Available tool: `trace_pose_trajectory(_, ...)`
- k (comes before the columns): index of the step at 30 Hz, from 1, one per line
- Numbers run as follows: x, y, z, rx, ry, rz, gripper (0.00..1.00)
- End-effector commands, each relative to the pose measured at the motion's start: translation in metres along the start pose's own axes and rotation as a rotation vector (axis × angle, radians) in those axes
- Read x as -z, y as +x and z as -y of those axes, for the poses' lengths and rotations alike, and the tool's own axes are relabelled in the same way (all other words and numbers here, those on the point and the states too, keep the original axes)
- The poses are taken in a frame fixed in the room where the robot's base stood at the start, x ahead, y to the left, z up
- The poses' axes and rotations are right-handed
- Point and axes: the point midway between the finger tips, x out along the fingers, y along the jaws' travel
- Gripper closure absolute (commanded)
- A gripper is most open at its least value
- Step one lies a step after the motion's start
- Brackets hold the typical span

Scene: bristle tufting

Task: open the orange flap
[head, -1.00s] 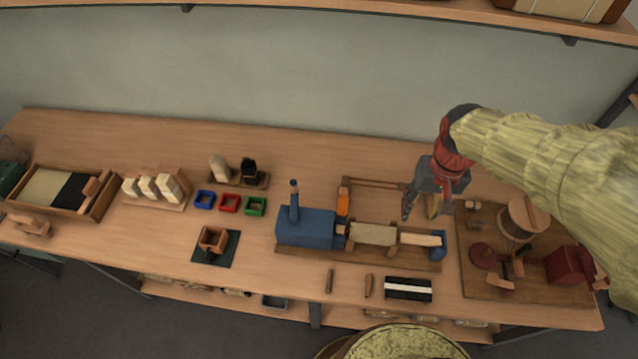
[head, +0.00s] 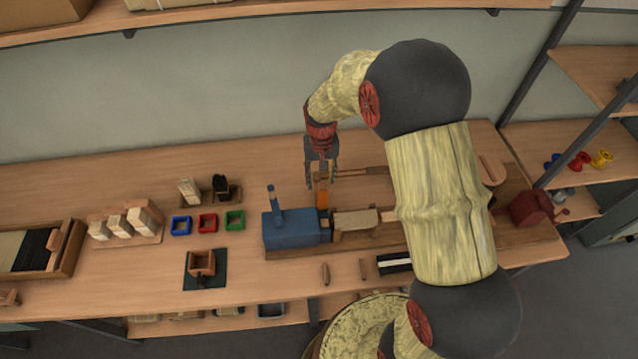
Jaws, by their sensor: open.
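The orange flap (head: 322,200) is a small upright piece behind the right end of the blue machine (head: 291,228), at the left end of a wooden rail frame (head: 362,172). My gripper (head: 321,185) points down, open and empty, right above and around the top of the flap. I cannot tell whether its fingers touch the flap. The fingers partly hide the flap's upper part.
Blue, red and green trays (head: 207,223) stand left of the machine. A brown box on a dark mat (head: 202,263) is at the front. My arm hides the bench's right part. A red block (head: 532,208) stands at the right end.

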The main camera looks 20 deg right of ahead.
Motion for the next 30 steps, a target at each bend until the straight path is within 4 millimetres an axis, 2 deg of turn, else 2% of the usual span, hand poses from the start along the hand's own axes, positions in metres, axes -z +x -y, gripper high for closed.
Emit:
trace_pose_trajectory(1, -0.001, 0.009, 0.0, -0.001, 0.0, 0.003, 0.6)
trace_pose_trajectory(6, 0.0, 0.024, 0.0, 0.0, 0.0, 0.001, 0.6)
trace_pose_trajectory(17, 0.0, 0.029, 0.0, 0.0, 0.0, -0.001, 0.6)
trace_pose_trajectory(30, 0.0, 0.029, 0.0, 0.0, 0.0, -0.001, 0.85)
